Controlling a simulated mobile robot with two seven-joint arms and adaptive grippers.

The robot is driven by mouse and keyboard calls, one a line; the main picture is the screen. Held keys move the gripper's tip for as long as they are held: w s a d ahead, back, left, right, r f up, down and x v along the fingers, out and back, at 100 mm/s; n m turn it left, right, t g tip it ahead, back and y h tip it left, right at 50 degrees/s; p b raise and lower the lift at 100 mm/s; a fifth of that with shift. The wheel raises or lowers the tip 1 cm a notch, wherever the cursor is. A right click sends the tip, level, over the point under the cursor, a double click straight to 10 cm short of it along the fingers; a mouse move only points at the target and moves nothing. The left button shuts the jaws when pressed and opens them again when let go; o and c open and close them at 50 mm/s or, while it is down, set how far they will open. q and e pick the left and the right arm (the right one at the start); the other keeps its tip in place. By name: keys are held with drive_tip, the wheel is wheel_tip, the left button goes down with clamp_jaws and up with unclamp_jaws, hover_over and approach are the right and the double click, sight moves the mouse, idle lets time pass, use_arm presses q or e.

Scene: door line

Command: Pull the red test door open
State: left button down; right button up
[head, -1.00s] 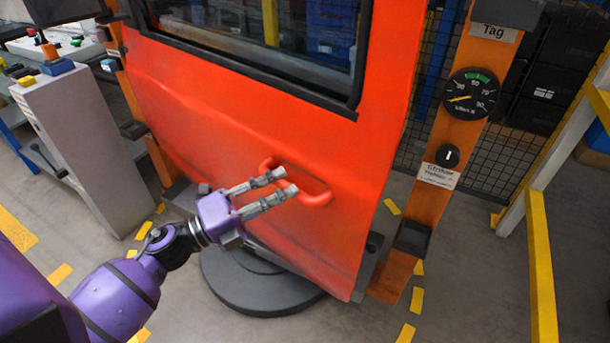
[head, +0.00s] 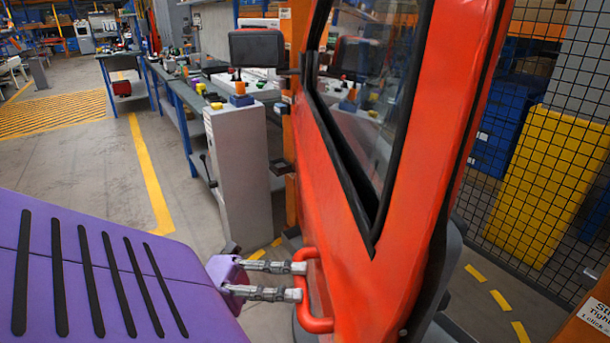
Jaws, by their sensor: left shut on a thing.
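The red test door (head: 350,215) stands at an angle in the middle of the head view, seen nearly edge-on, with its window toward the top. Its red loop handle (head: 316,324) sticks out low on its near face. My left gripper (head: 300,281) is at the handle, with its two grey fingers shut on it, one above the other. My purple left arm comes in from the lower left. My right gripper does not show.
A grey cabinet (head: 240,165) with small coloured items on top stands left of the door. Workbenches (head: 180,105) run behind it. A wire mesh fence (head: 545,130) is on the right, with a yellow panel (head: 550,185) behind it. The floor at left is clear.

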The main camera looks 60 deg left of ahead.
use_arm(q)
drive_tip(key=shift+f, duration=0.15)
drive_tip(key=c, duration=1.6)
unclamp_jaws()
drive_tip(key=shift+w+a, duration=0.1)
drive_tip(key=v, duration=1.2)
drive_tip(key=o, duration=0.6)
drive_tip(key=shift+c, duration=0.2)
